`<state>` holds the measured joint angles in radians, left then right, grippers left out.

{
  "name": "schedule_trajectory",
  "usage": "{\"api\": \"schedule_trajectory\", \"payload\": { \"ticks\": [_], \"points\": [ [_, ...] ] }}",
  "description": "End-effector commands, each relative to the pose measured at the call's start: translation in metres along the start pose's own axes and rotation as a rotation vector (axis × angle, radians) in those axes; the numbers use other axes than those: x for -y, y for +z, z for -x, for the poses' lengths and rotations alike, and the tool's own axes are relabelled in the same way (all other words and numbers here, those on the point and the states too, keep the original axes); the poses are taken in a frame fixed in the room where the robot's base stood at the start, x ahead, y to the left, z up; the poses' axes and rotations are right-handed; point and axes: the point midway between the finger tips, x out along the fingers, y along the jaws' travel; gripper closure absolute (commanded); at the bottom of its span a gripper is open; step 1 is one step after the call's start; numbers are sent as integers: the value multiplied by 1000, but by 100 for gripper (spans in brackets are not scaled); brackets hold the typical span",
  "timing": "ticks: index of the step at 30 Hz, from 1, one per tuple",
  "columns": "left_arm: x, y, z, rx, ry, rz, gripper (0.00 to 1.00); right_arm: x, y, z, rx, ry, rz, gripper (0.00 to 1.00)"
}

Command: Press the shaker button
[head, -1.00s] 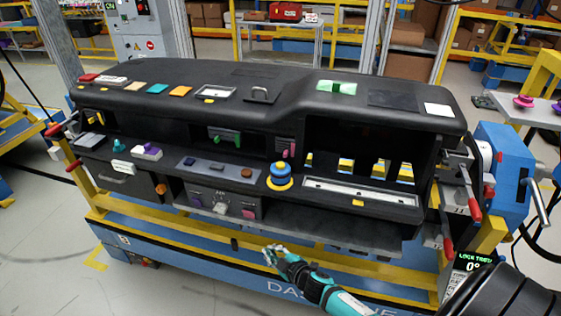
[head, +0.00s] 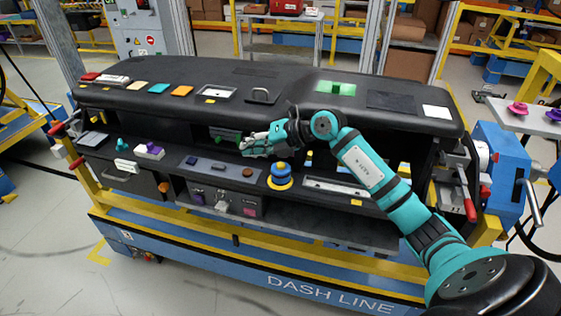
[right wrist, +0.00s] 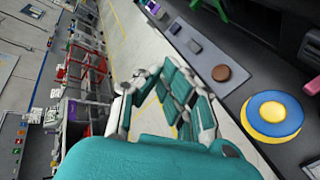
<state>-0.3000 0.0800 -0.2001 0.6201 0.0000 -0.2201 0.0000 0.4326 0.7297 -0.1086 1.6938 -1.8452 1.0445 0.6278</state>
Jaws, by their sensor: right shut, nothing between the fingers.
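The black dashboard module (head: 135,96) stands on a blue and yellow line frame. On its lower ledge are a brown round button (head: 247,172), small dark rectangular pieces (head: 190,160) and a blue knob on a yellow disc (head: 280,174). I cannot tell which of these is the shaker button. My right gripper (head: 246,150) is shut and empty in front of the dashboard, above the ledge near the brown button. In the right wrist view the brown button (right wrist: 221,73) and blue knob (right wrist: 272,114) lie right of the gripper (right wrist: 180,88), apart from it. My left gripper is out of view.
A green handle (head: 224,135) sits in the recess behind my right gripper, partly hidden. A purple and white piece (head: 149,151) stands on the ledge at left. Red-handled clamps (head: 468,200) flank the right end. The floor at left is clear.

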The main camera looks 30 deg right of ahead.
Motion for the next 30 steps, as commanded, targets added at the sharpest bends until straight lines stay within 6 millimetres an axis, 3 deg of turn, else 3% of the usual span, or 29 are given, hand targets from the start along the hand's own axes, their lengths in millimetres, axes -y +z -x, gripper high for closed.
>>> {"api": "schedule_trajectory", "payload": {
  "ticks": [1,4,10,30],
  "points": [
    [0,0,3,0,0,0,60,3,18,17,18,-95,50,100],
    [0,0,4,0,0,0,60,14,39,41,47,-241,95,100],
    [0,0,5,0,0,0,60,24,61,69,89,-385,117,100],
    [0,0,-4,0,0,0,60,37,59,67,94,-407,118,100]
  ]
}}
